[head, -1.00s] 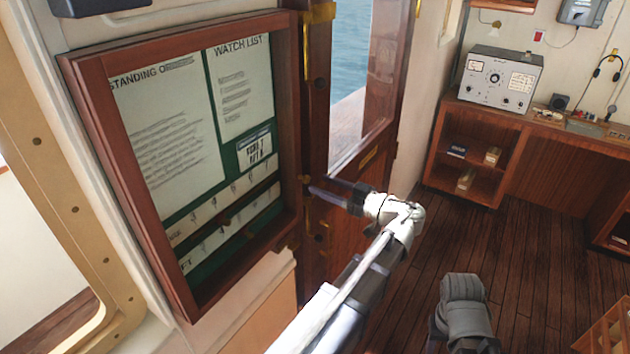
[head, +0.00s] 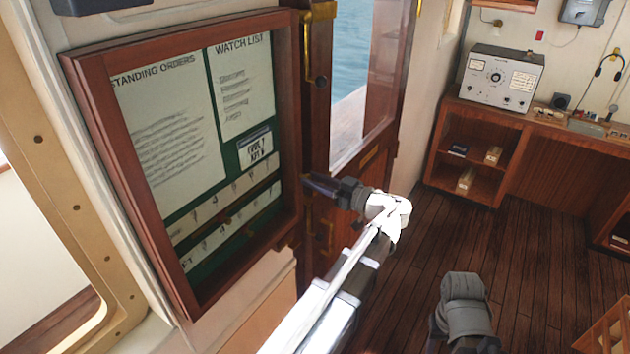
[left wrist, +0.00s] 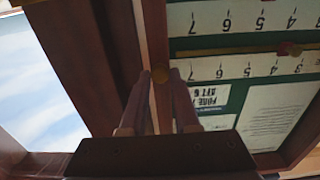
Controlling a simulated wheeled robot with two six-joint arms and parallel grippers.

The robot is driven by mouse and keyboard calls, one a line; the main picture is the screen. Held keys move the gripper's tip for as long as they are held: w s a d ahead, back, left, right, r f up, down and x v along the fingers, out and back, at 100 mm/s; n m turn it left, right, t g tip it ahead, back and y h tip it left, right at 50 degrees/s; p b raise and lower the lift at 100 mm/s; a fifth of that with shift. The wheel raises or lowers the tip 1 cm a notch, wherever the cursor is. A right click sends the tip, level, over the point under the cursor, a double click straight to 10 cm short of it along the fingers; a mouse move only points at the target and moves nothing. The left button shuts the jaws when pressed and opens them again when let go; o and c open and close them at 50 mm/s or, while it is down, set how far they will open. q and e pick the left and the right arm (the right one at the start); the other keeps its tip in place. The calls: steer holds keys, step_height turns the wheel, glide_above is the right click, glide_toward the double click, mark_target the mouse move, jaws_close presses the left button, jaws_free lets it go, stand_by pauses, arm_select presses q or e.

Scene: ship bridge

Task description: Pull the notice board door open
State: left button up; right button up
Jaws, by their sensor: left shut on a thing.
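The notice board door (head: 128,160) is a dark wood frame around a pane, on the wall at the left of the head view. Behind the pane are the standing orders, the watch list and number strips. My left gripper (head: 309,182) is at the door's right edge, its fingers pointing left. The door looks closed or nearly so.
A wooden door with a window (head: 362,90) stands just right of the board, close behind my left gripper. A wooden desk (head: 480,110) with a grey instrument (head: 500,80) is at the back right. The plank floor (head: 530,230) before it is clear.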

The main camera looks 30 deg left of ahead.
arm_select(q)
jaws_close()
stand_by(0.8)
